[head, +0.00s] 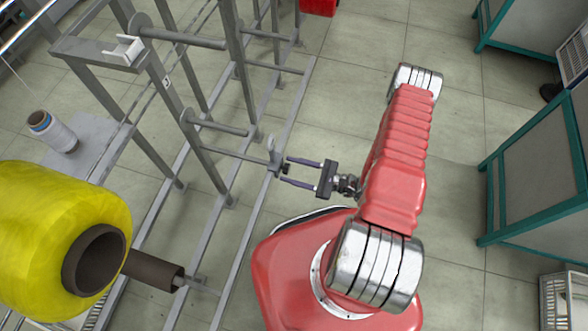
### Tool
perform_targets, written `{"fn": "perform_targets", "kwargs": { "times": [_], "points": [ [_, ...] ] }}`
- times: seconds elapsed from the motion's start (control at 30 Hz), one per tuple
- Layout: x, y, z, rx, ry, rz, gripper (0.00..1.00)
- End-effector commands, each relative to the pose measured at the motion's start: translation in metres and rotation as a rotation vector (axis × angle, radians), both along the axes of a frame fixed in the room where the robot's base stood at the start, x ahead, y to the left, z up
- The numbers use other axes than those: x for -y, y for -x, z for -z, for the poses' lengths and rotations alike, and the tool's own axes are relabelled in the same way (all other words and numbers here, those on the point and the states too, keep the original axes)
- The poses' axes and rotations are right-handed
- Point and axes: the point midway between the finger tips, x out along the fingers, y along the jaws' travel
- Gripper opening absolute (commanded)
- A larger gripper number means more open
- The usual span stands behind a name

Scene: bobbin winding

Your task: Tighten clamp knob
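The clamp knob (286,169) looks like a small dark piece on the right side of a grey clamp (274,160), at the end of a thin rod on the metal rack. My gripper (288,170) comes in from the right with its two thin fingers spread. The fingertips are on either side of the knob, one above and one below in the picture. A gap seems to show between the fingers and the knob. The knob is too small to tell whether the fingers touch it or how tight it is.
The grey metal rack (238,70) with several rods fills the left and middle. A large yellow bobbin (45,235) is at lower left, and a white thread cone (58,136) stands behind it. Teal-framed cabinets (535,150) line the right. Tiled floor (455,140) is clear right of my arm.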

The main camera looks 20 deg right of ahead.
Motion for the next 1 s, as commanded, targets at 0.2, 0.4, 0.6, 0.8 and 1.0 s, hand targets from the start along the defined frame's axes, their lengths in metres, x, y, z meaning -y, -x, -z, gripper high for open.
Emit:
{"fn": "perform_targets", "kwargs": {
  "times": [0.2,0.4,0.6,0.8,1.0],
  "points": [
    [0.0002,0.0000,0.0000,0.000,0.000,0.000,0.32],
    [0.0003,0.0002,0.0001,0.000,0.000,0.000,0.18],
    [0.0035,0.0002,0.0002,-0.001,0.000,0.001,0.09],
    [0.0002,0.0004,0.0001,-0.017,-0.012,0.000,0.09],
    [-0.0005,0.0005,0.0000,-0.071,-0.051,-0.001,0.10]
  ]
}}
